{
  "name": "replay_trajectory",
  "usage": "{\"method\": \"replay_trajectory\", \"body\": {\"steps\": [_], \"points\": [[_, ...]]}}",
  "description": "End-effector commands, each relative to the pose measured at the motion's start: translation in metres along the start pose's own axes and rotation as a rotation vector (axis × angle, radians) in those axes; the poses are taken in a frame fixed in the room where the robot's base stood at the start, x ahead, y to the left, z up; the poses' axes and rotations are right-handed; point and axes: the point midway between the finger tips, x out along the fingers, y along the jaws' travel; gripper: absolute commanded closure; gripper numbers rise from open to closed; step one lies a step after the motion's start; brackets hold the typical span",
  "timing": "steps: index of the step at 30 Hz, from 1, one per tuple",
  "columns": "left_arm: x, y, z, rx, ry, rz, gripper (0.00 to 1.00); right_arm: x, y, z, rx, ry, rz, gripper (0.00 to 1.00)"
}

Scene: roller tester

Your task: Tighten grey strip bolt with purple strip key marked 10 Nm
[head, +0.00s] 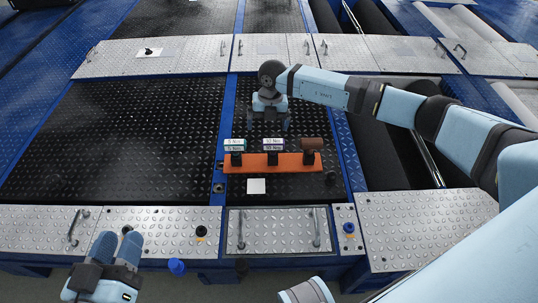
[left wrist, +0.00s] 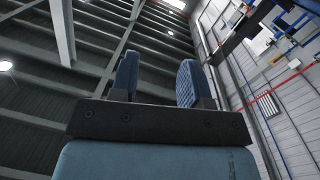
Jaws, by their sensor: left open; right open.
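The purple strip key (head: 272,143), with a label reading 10 Nm, stands in an orange rack (head: 290,168) in the head view, between two other keys. My right gripper (head: 270,125) is open and empty, pointing down just behind that key; I cannot tell its exact height. My left gripper (head: 117,246) is open and empty at the lower left, by the near edge of the metal plates. Its two blue fingers (left wrist: 128,75) point up in the left wrist view, with nothing between them. I cannot make out which bolt has the grey strip.
A teal strip key (head: 235,144) marked 5 Nm and a brown-topped tool (head: 311,145) flank the purple key. A white square (head: 256,186) lies before the rack. Dark rollers lie right.

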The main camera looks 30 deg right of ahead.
Motion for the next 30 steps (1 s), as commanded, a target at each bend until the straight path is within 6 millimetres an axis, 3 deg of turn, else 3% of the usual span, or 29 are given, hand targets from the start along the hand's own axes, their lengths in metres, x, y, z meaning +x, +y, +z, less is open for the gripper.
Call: {"method": "replay_trajectory", "body": {"steps": [3,8,16,26,30], "points": [[-0.001,0.001,0.005,-0.003,0.009,0.01,0.57,-0.002,-0.016,0.018,0.029,-0.047,-0.074,0.0],[0.0,0.001,0.011,-0.005,-0.007,0.014,0.57,0.008,-0.022,0.022,0.039,-0.057,-0.095,0.0],[0.002,-0.004,0.035,0.012,-0.077,0.024,0.57,0.06,-0.026,0.023,0.038,-0.054,-0.091,0.0],[0.007,-0.013,0.031,0.111,-0.02,0.024,0.57,0.092,-0.028,0.023,0.036,-0.055,-0.09,0.0],[0.011,-0.02,0.031,0.189,0.025,0.023,0.57,0.115,-0.03,0.021,0.036,-0.054,-0.09,0.0]]}}
